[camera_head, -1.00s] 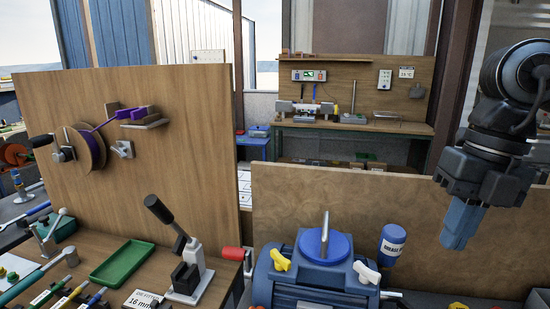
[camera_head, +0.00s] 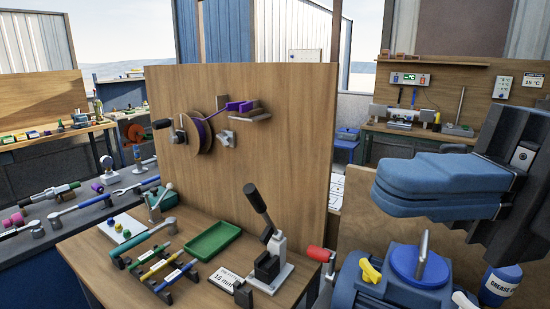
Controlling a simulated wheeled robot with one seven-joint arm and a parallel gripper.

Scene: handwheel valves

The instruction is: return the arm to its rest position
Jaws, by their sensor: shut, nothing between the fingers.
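My gripper (camera_head: 385,187) is at the right of the head view, with its blue fingers pointing left. The fingers are shut with nothing between them. It hangs in the air in front of a low wooden panel (camera_head: 358,208) and above a blue machine (camera_head: 400,285) with a round blue top and an upright metal rod. The dark wrist of my arm runs off the right edge. The gripper hides part of the low panel and of the bench behind it.
A tall wooden board (camera_head: 290,130) with a spool (camera_head: 200,135) stands in the middle. Before it, a table holds a green tray (camera_head: 213,238), a lever clamp (camera_head: 270,250) and several tools. A blue grease bottle (camera_head: 498,285) stands at lower right.

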